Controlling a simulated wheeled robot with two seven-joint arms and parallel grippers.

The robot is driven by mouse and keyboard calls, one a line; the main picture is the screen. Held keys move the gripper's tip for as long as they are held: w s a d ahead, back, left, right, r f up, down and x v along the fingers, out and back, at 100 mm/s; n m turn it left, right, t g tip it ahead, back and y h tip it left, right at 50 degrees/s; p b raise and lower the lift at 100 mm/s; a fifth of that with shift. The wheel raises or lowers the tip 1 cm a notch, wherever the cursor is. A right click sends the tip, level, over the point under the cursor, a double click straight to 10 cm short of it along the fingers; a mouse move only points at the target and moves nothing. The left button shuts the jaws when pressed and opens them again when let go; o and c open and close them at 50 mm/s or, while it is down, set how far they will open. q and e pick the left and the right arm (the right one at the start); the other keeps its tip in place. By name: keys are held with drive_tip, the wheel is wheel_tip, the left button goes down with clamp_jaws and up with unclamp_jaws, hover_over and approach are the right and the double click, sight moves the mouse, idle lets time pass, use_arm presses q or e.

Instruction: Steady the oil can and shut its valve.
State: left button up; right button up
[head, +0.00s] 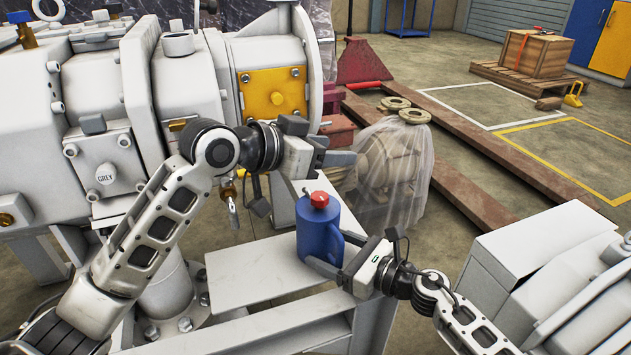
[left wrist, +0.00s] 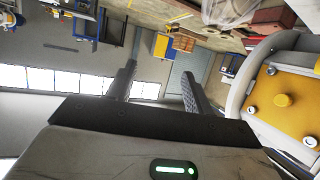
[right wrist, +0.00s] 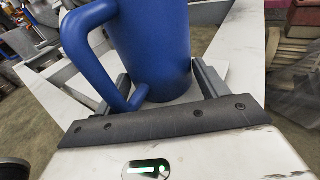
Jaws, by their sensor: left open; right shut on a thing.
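The blue oil can (head: 320,235) stands upright on the grey metal shelf (head: 240,268). Its red valve knob (head: 319,199) sits on top, with a thin spout beside it. My right gripper (head: 328,268) is shut on the can low down, from the right; the can's blue body and handle (right wrist: 95,50) fill the top of the right wrist view, between the fingers (right wrist: 165,85). My left gripper (head: 335,150) is open and empty, above and slightly right of the knob, apart from it. The left wrist view shows its spread fingers (left wrist: 158,85) pointing away from the can.
A large grey machine with a yellow plate (head: 272,93) stands behind and left of the shelf. A plastic-wrapped part (head: 392,175) is right of the can. Grey equipment (head: 540,265) fills the lower right. Open floor lies beyond the rusty beams (head: 480,170).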

sight(318, 196)
use_arm(q)
drive_tip(key=shift+s+r+g+y, duration=0.1)
drive_tip(key=shift+r+g+y, duration=0.25)
drive_tip(key=shift+g+y, duration=0.35)
drive_tip(key=s+a+r+g+y, duration=0.3)
drive_tip(key=s+a+g+y, duration=0.1)
drive_tip(key=a+y, duration=0.15)
drive_tip(key=shift+n+y, duration=0.3)
drive_tip(key=shift+y, duration=0.05)
drive_tip(key=x, duration=1.1)
drive_tip(key=shift+d+f, duration=0.25)
drive_tip(key=shift+f, duration=0.1)
drive_tip(key=c, duration=1)
